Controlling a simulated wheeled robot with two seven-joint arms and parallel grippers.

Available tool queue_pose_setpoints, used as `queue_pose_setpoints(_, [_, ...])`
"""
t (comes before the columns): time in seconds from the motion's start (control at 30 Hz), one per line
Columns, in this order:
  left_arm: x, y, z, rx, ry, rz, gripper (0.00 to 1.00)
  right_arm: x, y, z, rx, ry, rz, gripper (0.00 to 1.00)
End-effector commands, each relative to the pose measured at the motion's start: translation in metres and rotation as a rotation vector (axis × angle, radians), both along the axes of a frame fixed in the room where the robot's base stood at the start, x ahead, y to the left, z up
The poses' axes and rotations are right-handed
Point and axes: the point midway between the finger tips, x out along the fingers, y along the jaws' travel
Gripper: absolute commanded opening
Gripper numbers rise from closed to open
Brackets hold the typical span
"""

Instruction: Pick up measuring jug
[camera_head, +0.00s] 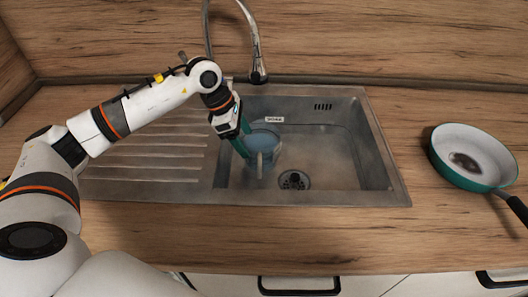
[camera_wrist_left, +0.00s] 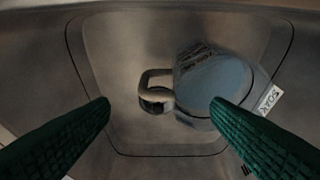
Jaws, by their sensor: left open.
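The measuring jug (camera_head: 265,140) is a blue-grey vessel standing in the steel sink, at the left part of the bowl. In the left wrist view the jug (camera_wrist_left: 212,85) is right of centre, its pale handle (camera_wrist_left: 155,78) pointing left. My left gripper (camera_head: 246,143) reaches down into the sink beside the jug, green fingers apart and nothing held. In the left wrist view, the gap between the fingertips (camera_wrist_left: 160,104) lies in line with the handle. I cannot tell how far the fingertips are from the handle. My right gripper is not in view.
The sink (camera_head: 335,160) has a drain (camera_head: 294,180), a ribbed drainboard (camera_head: 160,150) on the left and a tap (camera_head: 257,60) behind. A small white label reading SOAK (camera_head: 275,119) shows behind the jug. A green-sided pan (camera_head: 450,143) sits on the counter at the right.

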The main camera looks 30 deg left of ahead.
Motion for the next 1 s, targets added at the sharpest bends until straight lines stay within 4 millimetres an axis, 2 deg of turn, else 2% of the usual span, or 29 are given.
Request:
queue_pose_setpoints(0.2, [0.006, -0.014, -0.033, -0.002, 0.002, 0.0, 0.72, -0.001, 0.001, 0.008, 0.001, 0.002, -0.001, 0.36])
queue_pose_setpoints(0.53, [0.009, -0.024, -0.055, 0.0, 0.002, -0.001, 0.72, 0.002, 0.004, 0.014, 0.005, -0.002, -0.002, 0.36])
queue_pose_setpoints(0.8, [0.014, -0.039, -0.089, -0.001, 0.002, 0.001, 0.72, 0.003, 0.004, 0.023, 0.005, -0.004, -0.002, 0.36])
queue_pose_setpoints(1.0, [0.014, -0.04, -0.092, 0.0, -0.001, 0.0, 0.72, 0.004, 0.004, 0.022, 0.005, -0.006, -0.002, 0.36])
